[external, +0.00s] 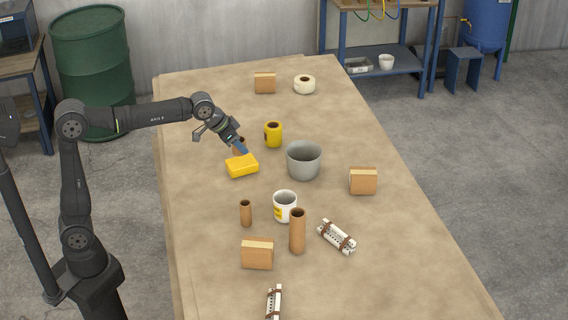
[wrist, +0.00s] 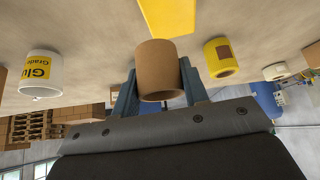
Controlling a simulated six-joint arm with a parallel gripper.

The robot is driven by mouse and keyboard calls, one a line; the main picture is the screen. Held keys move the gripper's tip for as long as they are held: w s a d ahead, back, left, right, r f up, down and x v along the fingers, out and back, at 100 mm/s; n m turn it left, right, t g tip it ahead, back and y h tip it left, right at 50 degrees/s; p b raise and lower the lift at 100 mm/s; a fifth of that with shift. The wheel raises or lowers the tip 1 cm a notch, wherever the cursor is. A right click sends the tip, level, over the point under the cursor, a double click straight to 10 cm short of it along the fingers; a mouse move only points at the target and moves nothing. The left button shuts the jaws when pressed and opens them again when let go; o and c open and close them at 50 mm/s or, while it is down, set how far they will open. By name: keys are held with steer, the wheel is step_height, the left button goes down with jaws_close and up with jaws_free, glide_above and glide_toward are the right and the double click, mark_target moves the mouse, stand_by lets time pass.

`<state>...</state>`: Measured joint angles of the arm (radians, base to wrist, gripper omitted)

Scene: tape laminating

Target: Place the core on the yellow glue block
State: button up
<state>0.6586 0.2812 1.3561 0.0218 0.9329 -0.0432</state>
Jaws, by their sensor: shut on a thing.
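My gripper (external: 240,149) is shut on a brown cardboard core (wrist: 160,70). In the wrist view the core sits between the two blue-grey fingers, its open end showing. In the external view the held core (external: 237,146) is mostly hidden by the fingers. The yellow glue block (external: 242,166) lies on the table just below and in front of the fingers. It also shows at the top of the wrist view (wrist: 168,14), beyond the core. The core appears close to the block; I cannot tell whether they touch.
A yellow roll (external: 273,135) and a grey pot (external: 304,161) stand to the right. A white glue container (external: 285,207), a short brown tube (external: 245,214) and a tall brown tube (external: 297,231) stand nearer the camera. The table's left strip is clear.

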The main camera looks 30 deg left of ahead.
steer(key=w+f, duration=0.1)
steer(key=w+a, duration=0.1)
steer(key=shift+w+a+f, duration=0.15)
steer(key=shift+w+f, duration=0.2)
steer(key=shift+f, duration=2.05)
steer(key=o, duration=0.9)
steer(key=shift+f, duration=0.15)
steer(key=shift+o, duration=0.2)
steer(key=v, duration=1.2)
steer(key=shift+r, duration=0.2)
steer(key=shift+f, duration=0.1)
